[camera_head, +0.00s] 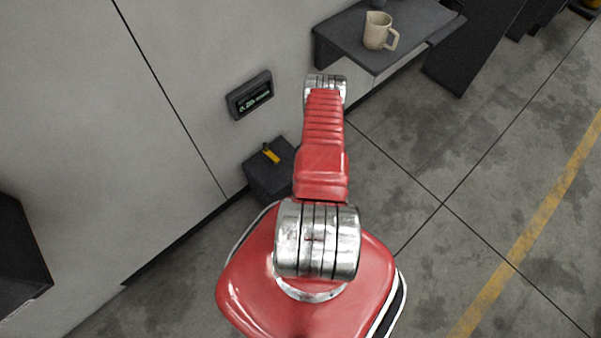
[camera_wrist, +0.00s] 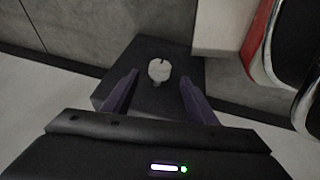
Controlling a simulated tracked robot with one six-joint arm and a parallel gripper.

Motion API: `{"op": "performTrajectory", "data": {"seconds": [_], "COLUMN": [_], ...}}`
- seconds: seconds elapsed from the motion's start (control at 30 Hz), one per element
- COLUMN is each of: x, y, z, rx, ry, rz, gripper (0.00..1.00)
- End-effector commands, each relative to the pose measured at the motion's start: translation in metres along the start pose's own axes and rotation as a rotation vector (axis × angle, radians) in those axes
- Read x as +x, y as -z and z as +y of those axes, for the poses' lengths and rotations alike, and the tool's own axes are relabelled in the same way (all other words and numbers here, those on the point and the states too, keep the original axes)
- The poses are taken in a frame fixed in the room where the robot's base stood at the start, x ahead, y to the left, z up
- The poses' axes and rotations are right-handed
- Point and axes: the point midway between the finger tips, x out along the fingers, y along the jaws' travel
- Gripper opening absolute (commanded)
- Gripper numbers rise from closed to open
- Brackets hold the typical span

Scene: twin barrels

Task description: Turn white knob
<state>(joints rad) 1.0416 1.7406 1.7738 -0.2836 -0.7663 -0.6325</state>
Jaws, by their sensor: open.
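The white knob (camera_wrist: 159,69) shows in the wrist view, on the face of a dark box (camera_wrist: 186,50). It is small and rounded, with a notch in its edge. My gripper (camera_wrist: 159,78) is open, and its two dark purple fingers are on either side of the knob in the picture, with gaps between. I cannot tell how far the fingertips are from the knob in depth. In the head view the knob and my gripper are out of sight; my red arm covers part of that scene.
In the head view, a dark box (camera_head: 259,180) with a yellow lever (camera_head: 270,153) stands by the wall, left of my arm. A small display (camera_head: 250,95) is on the wall above. A beige jug (camera_head: 378,31) stands on a dark shelf (camera_head: 344,40). Open floor (camera_head: 480,190) lies right.

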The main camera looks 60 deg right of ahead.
Motion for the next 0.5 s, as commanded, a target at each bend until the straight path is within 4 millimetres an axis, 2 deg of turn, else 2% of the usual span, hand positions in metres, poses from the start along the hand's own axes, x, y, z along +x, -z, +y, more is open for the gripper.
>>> {"op": "performTrajectory", "data": {"seconds": [0.3,0.5], "x": [0.038,0.055], "y": [0.0,0.0], "z": [0.0,0.0], "rx": [-0.001,-0.001], "ry": [0.0,0.0], "rz": [0.001,0.001], "gripper": [0.53,0.53]}}
